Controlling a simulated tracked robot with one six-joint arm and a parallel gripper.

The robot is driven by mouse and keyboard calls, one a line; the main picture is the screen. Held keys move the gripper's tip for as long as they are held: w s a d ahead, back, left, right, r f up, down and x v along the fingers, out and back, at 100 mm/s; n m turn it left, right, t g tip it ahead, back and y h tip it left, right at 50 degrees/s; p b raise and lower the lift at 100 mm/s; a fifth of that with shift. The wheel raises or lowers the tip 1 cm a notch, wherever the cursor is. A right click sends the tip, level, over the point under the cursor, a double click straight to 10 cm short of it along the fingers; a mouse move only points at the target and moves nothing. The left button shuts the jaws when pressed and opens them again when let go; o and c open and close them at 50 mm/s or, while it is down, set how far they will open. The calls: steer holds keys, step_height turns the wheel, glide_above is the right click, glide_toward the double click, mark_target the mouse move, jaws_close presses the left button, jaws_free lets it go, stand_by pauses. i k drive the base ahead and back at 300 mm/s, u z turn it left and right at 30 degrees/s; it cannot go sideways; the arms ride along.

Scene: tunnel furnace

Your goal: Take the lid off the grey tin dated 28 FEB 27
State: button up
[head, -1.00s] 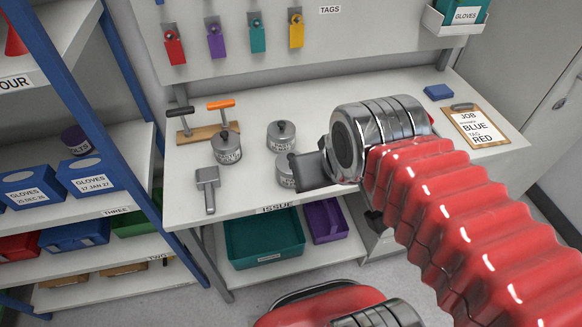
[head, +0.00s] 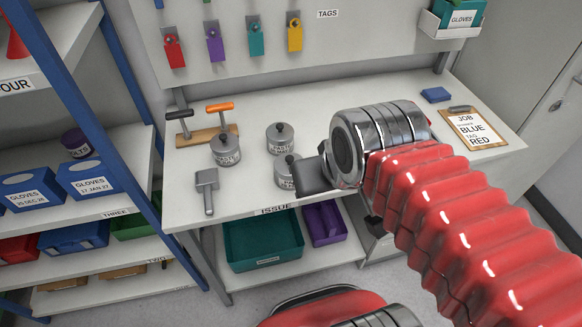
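Three grey tins with knobbed lids stand upright on the bench: a left tin (head: 226,150), a back tin (head: 280,138) and a front tin (head: 285,172). Each has a lid on and a pale label. The print is too small to read, so I cannot tell which is dated 28 FEB 27. My gripper (head: 304,174) is at the right side of the front tin, overlapping its right edge in the picture. I cannot tell whether it touches the tin. Its fingers are seen edge-on, so their opening is hidden.
A grey mallet-like tool (head: 207,190) lies left of the tins. A wooden rack (head: 203,138) with black and orange handles stands behind the left tin. A clipboard (head: 473,128) and a blue block (head: 436,95) lie on the right. The bench's front edge (head: 250,212) is close to the front tin.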

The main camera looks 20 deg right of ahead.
mark_target(282, 162)
steer(key=u, duration=0.25)
steer(key=k, duration=0.65)
steer(key=u, duration=0.55)
steer(key=k, duration=0.65)
steer(key=u, duration=0.35)
steer(key=i, duration=1.65)
steer(key=z, duration=0.65)
